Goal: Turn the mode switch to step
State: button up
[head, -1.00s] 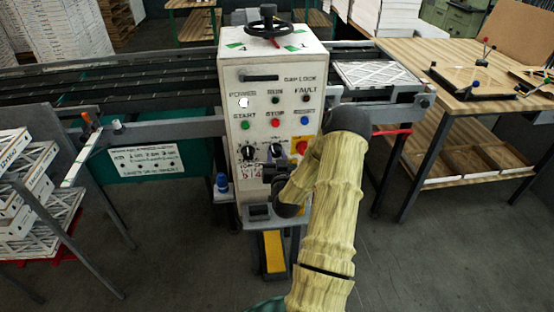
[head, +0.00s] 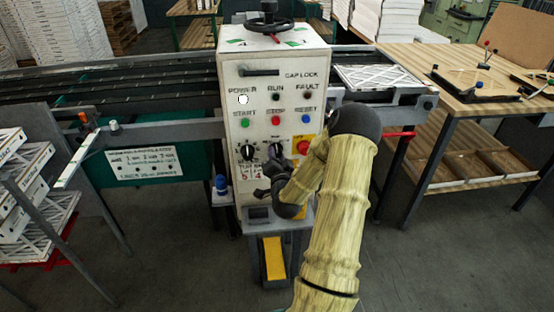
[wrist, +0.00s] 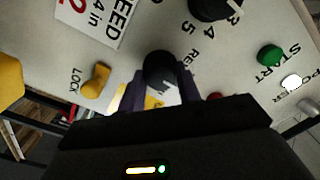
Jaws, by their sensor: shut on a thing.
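The white control box (head: 235,85) stands in the middle of the head view, with lamps, buttons and black knobs on its front. My gripper (head: 268,190) is at the lower right of this panel and hides part of it. In the wrist view, my gripper (wrist: 160,88) has its dark fingers on either side of a black knob (wrist: 160,66), shut on it. The lettering beside this knob is partly hidden, so I cannot read its setting. A larger black dial (wrist: 212,6) with numbers is above it, and a yellow LOCK switch (wrist: 96,80) is to its left.
A green START button (wrist: 270,54) and a white lamp (wrist: 291,82) lie right of my gripper in the wrist view. A conveyor (head: 120,85) runs behind the box. A wooden table (head: 420,60) stands right, and a filter rack (head: 35,190) left. The floor in front is open.

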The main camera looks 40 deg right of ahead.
dwell(0.4)
jog(key=o, duration=1)
jog(key=p+v, duration=1.1)
jog(key=v, duration=0.6)
jog(key=shift+s+a, duration=0.15)
dwell(0.5)
